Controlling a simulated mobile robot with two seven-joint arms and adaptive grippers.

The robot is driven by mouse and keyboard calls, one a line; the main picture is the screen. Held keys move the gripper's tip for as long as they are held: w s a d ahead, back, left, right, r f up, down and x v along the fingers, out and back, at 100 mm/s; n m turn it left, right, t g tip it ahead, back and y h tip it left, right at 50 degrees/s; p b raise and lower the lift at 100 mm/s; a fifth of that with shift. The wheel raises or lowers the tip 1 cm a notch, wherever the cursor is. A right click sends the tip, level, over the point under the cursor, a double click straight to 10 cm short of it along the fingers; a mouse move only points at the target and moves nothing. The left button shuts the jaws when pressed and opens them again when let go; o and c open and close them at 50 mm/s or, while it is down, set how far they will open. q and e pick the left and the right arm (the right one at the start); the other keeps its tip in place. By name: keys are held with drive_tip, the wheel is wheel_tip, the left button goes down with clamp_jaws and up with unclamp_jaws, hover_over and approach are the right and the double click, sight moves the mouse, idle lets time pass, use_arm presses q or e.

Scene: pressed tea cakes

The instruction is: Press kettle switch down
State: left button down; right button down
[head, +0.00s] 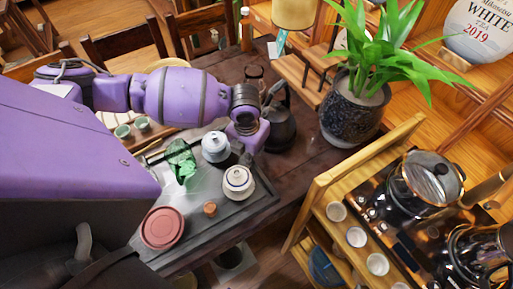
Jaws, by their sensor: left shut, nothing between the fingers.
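A black kettle (281,128) stands on the dark wooden table, its handle rising at the back left. My left arm reaches across the table from the left. My left gripper (246,146) is shut and empty, pointing down right beside the kettle's left side and hiding part of it. I cannot tell whether the gripper touches the kettle. The kettle's switch cannot be made out. My right gripper is not in view.
A potted plant (352,105) stands behind right. A wooden cart (317,197) holds glass kettles (428,180) and white cups.

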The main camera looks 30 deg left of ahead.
use_arm(q)
drive_tip(key=shift+s, duration=0.2)
drive_tip(key=shift+w+r, duration=0.15)
drive_tip(key=shift+r, duration=0.05)
wheel_tip(320, 180, up, 12)
drive_tip(key=s, duration=0.1)
drive_tip(key=shift+s+f, duration=0.2)
idle(0.4)
